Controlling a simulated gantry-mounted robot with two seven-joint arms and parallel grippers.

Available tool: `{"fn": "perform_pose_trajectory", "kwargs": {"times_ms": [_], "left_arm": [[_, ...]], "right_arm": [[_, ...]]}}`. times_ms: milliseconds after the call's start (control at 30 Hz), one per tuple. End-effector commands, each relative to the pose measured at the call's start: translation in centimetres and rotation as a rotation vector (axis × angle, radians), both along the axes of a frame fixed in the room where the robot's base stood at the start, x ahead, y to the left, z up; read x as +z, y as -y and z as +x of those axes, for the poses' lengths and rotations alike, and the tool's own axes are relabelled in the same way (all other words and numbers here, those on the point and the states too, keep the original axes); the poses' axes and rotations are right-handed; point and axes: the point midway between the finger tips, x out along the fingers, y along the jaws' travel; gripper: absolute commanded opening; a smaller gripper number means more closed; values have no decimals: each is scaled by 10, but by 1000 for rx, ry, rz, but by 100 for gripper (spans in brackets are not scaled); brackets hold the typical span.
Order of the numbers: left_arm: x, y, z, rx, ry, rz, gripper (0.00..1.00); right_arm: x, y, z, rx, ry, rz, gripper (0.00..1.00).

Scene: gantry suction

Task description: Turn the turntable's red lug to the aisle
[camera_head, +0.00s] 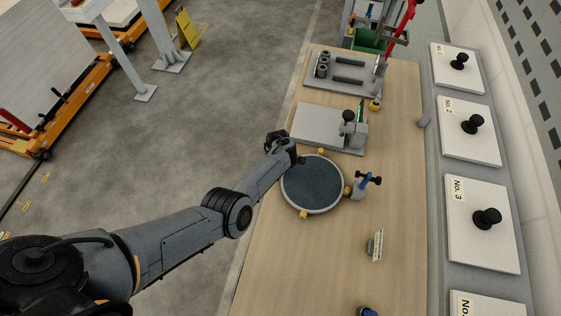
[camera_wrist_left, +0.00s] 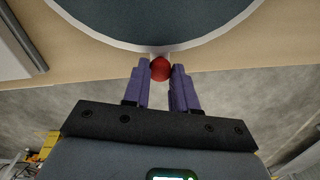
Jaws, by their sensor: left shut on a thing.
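The turntable (camera_head: 312,184) is a round dark blue-grey disc with a pale rim on the wooden bench, with yellow lugs (camera_head: 347,190) on its rim. Its edge also shows at the top of the left wrist view (camera_wrist_left: 158,48). The red lug (camera_wrist_left: 160,69) is a small red ball on the rim, between the purple fingers of my left gripper (camera_wrist_left: 160,73), which is shut on it. In the head view my left gripper (camera_head: 297,160) is at the turntable's upper left edge, on the floor side, and hides the red lug. My right gripper is not in view.
A blue-handled clamp (camera_head: 365,185) stands close to the turntable's right edge. A grey block fixture (camera_head: 330,125) lies just beyond it. A small card (camera_head: 377,245) stands nearer on the bench. White numbered panels (camera_head: 478,225) line the right side. Open grey floor (camera_head: 210,130) lies left of the bench.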

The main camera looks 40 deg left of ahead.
Motion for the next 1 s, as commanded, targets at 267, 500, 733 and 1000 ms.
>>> {"fn": "perform_pose_trajectory", "kwargs": {"times_ms": [267, 500, 733, 1000], "left_arm": [[0, 3, -5, 70, 0, -1, 0], [-1, 3, -5, 81, 0, -1, 0], [-1, 3, -5, 81, 0, -1, 28], [0, 3, -5, 81, 0, -1, 52]], "right_arm": [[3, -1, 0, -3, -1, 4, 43], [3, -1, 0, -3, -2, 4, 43], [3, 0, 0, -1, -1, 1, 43], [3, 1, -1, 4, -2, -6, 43]]}}
